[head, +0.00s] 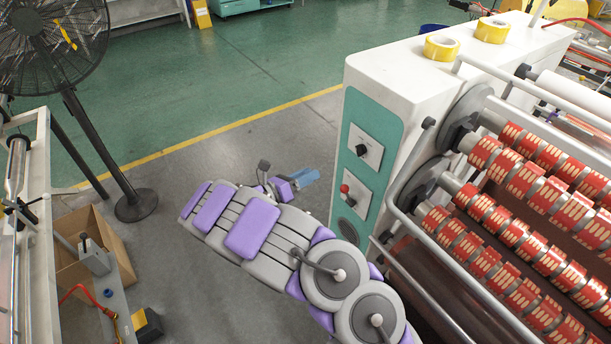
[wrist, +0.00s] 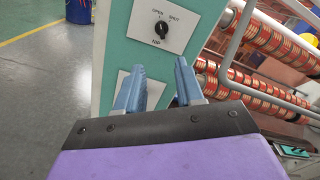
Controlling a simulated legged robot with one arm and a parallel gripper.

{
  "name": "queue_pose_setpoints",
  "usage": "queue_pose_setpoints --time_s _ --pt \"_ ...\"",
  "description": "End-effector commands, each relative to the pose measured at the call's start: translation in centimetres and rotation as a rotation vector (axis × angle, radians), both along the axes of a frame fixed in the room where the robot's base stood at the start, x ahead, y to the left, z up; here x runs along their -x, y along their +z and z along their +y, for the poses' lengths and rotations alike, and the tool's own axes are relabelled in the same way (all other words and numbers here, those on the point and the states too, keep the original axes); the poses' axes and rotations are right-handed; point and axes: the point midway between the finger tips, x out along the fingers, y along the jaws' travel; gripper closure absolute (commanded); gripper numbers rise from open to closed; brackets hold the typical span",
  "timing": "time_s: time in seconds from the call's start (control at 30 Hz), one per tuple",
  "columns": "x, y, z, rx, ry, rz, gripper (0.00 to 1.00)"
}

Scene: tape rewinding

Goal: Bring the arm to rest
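My arm, purple and grey, reaches out over the floor in the head view. My gripper (head: 308,177) has blue fingers and is at the left of the machine, close to its green side panel (head: 362,165). In the wrist view my gripper (wrist: 161,84) has its two blue fingers apart, with nothing held between them. Behind the fingers is the panel with a black rotary knob (wrist: 161,30) on a white plate. In the head view a red button (head: 344,188) sits on the lower plate of the panel; in the wrist view the fingers partly cover that plate.
The tape machine (head: 420,65) with rows of red rolls (head: 520,170) and a metal rail (head: 405,240) fills the right. Yellow tape rolls (head: 442,47) lie on top. A black fan (head: 135,204) and an open cardboard box (head: 75,275) stand left. The grey floor (head: 215,165) between is clear.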

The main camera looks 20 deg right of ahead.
Motion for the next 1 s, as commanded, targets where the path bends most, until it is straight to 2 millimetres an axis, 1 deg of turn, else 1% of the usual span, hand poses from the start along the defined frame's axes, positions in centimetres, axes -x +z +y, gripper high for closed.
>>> queue_pose_setpoints --time_s 0.37,0.47,0.57,0.67,0.7,0.77,0.8,0.87,0.9,0.97,1.0 --pt "0.0 0.0 0.0 -0.001 -0.001 -0.002 0.63" --pt "0.4 0.5 -0.7 -0.012 -0.024 -0.023 0.63" --pt "1.6 1.6 -2.6 -0.044 -0.086 -0.081 0.63" --pt "3.7 3.3 -5.3 -0.098 -0.183 -0.174 0.63" --pt "4.9 4.0 -6.4 -0.122 -0.229 -0.217 0.63" --pt "6.7 4.8 -7.9 -0.159 -0.294 -0.281 0.63" --pt "7.9 5.3 -8.8 -0.186 -0.338 -0.327 0.63" --pt "9.8 5.8 -10.0 -0.224 -0.405 -0.39 0.63" --pt "11.1 6.2 -10.7 -0.249 -0.45 -0.433 0.63" --pt "13.1 6.4 -11.5 -0.288 -0.516 -0.496 0.63" --pt "14.4 6.6 -11.9 -0.317 -0.559 -0.541 0.63"
